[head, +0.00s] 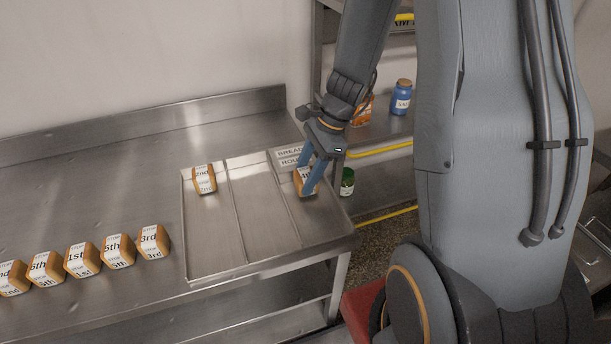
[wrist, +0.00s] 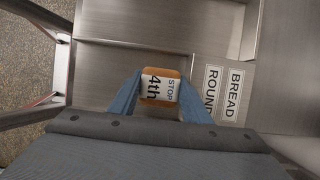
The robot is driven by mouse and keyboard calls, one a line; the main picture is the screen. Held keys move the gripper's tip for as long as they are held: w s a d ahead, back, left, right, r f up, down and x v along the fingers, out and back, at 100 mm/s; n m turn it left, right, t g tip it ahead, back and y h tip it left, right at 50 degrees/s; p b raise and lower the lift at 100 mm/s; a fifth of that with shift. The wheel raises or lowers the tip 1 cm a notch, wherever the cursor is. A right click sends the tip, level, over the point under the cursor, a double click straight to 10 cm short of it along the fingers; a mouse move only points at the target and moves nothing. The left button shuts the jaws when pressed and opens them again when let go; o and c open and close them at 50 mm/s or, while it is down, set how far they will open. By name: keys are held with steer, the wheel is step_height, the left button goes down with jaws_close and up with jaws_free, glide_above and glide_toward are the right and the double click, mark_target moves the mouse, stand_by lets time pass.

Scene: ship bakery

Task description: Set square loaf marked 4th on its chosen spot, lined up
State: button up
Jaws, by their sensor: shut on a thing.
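The square loaf marked 4th (head: 301,176) is an orange-brown block with a white label. It also shows in the wrist view (wrist: 150,88), between the two blue fingers of my gripper (head: 309,180). My gripper is shut on it, over the right compartment of the steel tray (head: 218,265), near the far end. The loaf looks about square to the tray edges in the wrist view. I cannot tell whether it touches the tray floor. A loaf marked 2nd (head: 204,182) stands in the tray's left compartment at the far end.
A sign reading BREAD ROUND (head: 288,156) lies at the tray's far edge. Several labelled loaves, including 3rd (head: 153,241), stand in a row on the table (head: 90,185) at left. A blue jar (head: 401,98) and a green jar (head: 347,181) stand on shelves beyond the table's right edge.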

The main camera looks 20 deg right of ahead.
steer(key=shift+f, duration=0.3)
steer(key=shift+f, duration=0.1)
steer(key=o, duration=0.8)
steer(key=shift+c, duration=0.2)
steer(key=b+v, duration=0.2)
steer(key=v, duration=0.9)
steer(key=s+a+f+n+h, duration=0.1)
steer(key=s+n, duration=0.3)
steer(key=n, duration=0.5)
steer(key=s+a+f+n+t+h, duration=0.1)
steer(key=s+a+n+h, duration=0.2)
steer(key=n, duration=0.6)
steer(key=shift+s+t, duration=0.3)
steer(key=shift+s, duration=0.95)
